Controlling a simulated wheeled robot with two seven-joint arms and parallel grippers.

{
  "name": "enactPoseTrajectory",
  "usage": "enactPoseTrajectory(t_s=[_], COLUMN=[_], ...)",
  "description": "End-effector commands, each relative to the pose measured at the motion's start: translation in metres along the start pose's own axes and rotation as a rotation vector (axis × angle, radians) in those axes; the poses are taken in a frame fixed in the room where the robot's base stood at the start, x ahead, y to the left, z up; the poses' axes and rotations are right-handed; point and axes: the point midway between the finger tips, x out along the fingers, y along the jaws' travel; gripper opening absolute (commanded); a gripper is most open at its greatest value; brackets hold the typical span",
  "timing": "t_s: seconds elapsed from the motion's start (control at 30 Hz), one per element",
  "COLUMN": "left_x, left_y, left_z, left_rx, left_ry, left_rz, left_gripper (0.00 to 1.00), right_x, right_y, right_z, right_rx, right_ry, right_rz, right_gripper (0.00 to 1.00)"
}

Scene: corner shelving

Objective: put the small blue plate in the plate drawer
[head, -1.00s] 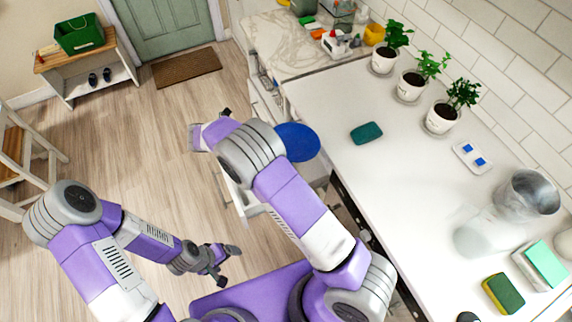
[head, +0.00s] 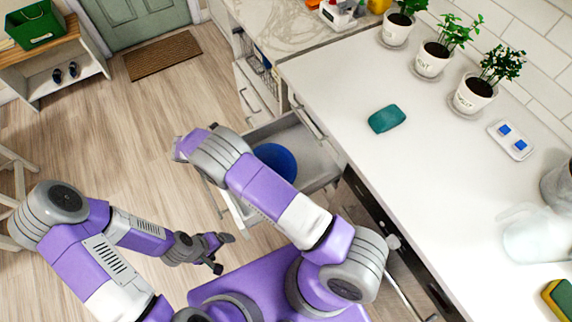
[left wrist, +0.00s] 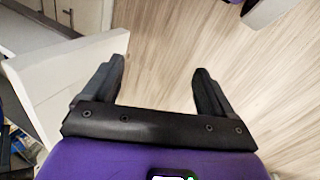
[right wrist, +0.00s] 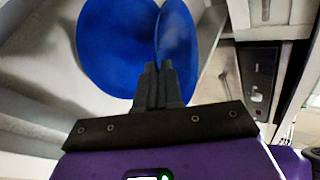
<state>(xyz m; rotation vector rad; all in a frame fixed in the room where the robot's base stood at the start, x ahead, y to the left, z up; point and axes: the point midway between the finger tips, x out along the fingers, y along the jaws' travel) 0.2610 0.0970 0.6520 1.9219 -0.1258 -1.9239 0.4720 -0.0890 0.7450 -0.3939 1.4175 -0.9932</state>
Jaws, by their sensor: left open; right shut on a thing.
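The blue plate (head: 275,161) shows in the head view inside the open drawer (head: 312,150), partly hidden by my right arm. In the right wrist view my right gripper (right wrist: 157,72) is shut on the rim of the blue plate (right wrist: 177,45). A second blue round surface (right wrist: 112,45) shows to its left; I cannot tell whether it is another plate. The right fingers are hidden in the head view. My left gripper (head: 225,253) is open and empty above the floor; it also shows open in the left wrist view (left wrist: 160,85).
A white panel (left wrist: 60,95) stands left of my left gripper. The counter (head: 350,85) right of the drawer carries a teal block (head: 386,118), potted plants (head: 432,58) and a clear jug (head: 530,235).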

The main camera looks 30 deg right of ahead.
Motion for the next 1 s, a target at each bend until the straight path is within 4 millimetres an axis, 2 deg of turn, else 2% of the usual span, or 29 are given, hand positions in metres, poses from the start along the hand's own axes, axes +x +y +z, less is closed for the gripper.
enactPoseTrajectory(t_s=[0.07,0.17,0.7,0.93,1.0], left_x=[0.006,0.007,0.026,0.035,0.041], left_y=[-0.002,-0.003,-0.01,-0.013,-0.015], left_z=[0.0,0.0,-0.001,-0.002,-0.002], left_rx=[0.0,0.0,0.001,0.0,0.0], left_ry=[0.0,0.0,0.001,0.0,0.0], left_rz=[0.0,0.0,0.0,0.0,0.0], left_gripper=[0.86,0.86,0.86,0.86,0.86], right_x=[0.005,0.013,0.117,0.152,0.159], right_y=[0.005,0.001,-0.073,-0.099,-0.086], right_z=[-0.001,0.003,0.056,0.075,0.071], right_rx=[0.002,0.003,0.004,0.004,-0.002], right_ry=[-0.002,-0.001,0.0,0.0,-0.002], right_rz=[0.0,0.001,0.001,0.001,0.001], right_gripper=[0.0,0.0,0.0,0.0,0.0])
